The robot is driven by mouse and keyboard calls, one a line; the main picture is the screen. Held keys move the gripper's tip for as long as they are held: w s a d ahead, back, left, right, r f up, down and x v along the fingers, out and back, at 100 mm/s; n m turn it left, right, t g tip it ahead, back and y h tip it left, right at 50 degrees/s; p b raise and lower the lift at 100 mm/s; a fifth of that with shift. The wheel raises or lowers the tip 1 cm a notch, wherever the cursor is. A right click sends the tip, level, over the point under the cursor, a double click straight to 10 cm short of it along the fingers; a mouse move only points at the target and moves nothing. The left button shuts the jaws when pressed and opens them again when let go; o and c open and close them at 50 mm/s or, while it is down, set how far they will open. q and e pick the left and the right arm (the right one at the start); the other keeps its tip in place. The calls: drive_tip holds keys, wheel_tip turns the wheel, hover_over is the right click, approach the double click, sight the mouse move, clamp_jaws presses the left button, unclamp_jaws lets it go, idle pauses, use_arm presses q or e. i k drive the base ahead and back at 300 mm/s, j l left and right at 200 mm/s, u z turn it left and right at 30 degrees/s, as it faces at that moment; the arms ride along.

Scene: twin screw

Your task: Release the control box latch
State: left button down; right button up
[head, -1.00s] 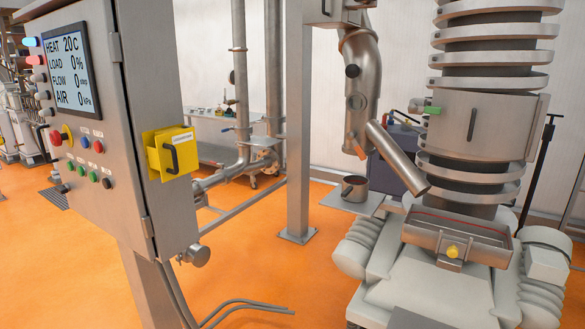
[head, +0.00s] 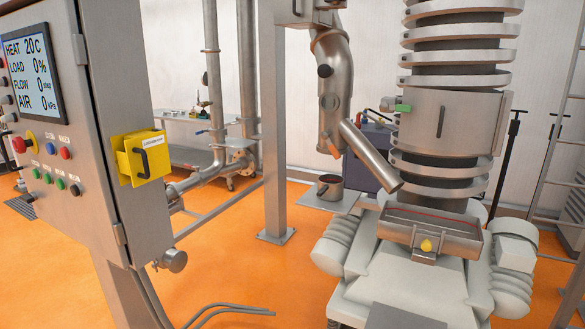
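The control box (head: 92,215) is a grey metal cabinet on a post at the left of the head view. Its front carries a screen (head: 33,68) and several coloured buttons, including a red knob on a yellow base (head: 22,144). On its right side is a yellow box with a black handle (head: 140,158). Low on that side is a round metal knob (head: 173,260), which may be the latch; I cannot tell for sure. Neither of my grippers is in view.
The screw machine (head: 445,140) with stacked metal rings stands at the right, with a metal tray (head: 433,231) at its base. A steel post (head: 275,140) stands mid-view. Cables (head: 225,312) lie low near the cabinet. Orange floor (head: 235,250) is open between them.

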sight(31, 199)
drive_tip(key=u, duration=1.6)
drive_tip(key=z, duration=0.45)
drive_tip(key=i+j+z, duration=1)
drive_tip(key=j, duration=0.2)
drive_tip(key=i+j, duration=0.15)
drive_tip(key=j, duration=0.2)
drive_tip(key=i+j, duration=0.15)
drive_tip(key=j, duration=0.25)
drive_tip(key=i+j, duration=0.1)
drive_tip(key=j, duration=0.25)
drive_tip(key=i+j+z, duration=0.1)
drive_tip(key=j, duration=0.25)
drive_tip(key=i+j, duration=0.2)
drive_tip(key=j, duration=0.2)
